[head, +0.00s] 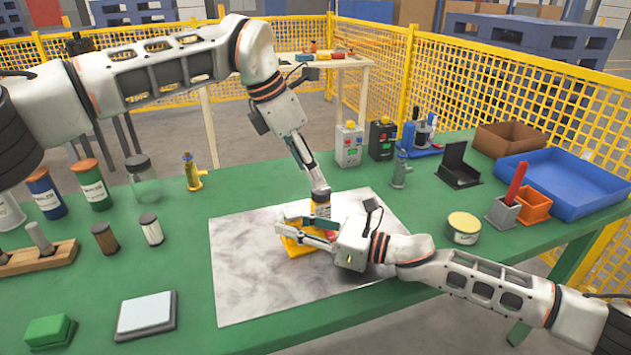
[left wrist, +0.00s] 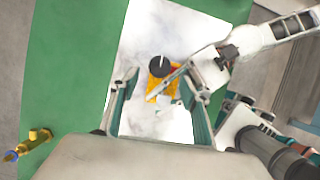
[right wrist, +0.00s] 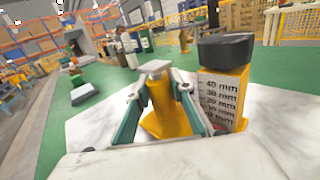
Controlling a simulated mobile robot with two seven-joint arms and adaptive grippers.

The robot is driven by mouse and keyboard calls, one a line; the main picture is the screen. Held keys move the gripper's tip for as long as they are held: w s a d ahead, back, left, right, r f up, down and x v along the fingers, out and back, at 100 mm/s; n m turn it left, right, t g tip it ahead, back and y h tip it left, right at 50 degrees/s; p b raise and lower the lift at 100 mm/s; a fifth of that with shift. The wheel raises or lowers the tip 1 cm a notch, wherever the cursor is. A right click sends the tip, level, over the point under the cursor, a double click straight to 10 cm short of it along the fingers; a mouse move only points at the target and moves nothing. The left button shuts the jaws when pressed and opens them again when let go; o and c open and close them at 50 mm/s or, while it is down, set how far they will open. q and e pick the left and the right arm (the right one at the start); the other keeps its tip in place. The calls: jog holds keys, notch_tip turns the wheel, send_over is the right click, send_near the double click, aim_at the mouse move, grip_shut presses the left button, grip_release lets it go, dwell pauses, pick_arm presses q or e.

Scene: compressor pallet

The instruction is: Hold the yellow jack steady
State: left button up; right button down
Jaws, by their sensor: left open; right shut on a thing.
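The yellow jack (head: 295,248) stands on the pale metal plate (head: 250,275), partly hidden by my grippers. My right gripper (head: 292,232) is shut on it from the right. In the right wrist view the jack's yellow body (right wrist: 166,112), with a grey top, sits between the fingers. Just right of it is a yellow part (right wrist: 225,97) with a millimetre scale and a black cap. My left gripper (head: 320,200) points down above the jack. In the left wrist view its fingers are spread and empty, with the jack's yellow (left wrist: 153,86) and the round black cap (left wrist: 159,66) below between them.
A yellow tin (head: 464,228) stands right of the plate. A blue tray (head: 565,185), a brown box and small holders are at the far right. Brass valve (head: 192,172), jars and a wooden rack stand at the left. The plate's front left is clear.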

pick_arm(q)
jog(key=w+v, duration=0.1)
jog(key=v, duration=0.5)
jog(key=shift+s, duration=0.5)
pick_arm(e)
jog(key=shift+s+a+f, duration=0.1)
pick_arm(q)
jog(key=shift+a, duration=0.1)
pick_arm(e)
jog(key=c, duration=1.6)
grip_release()
jog(key=shift+c, duration=0.2)
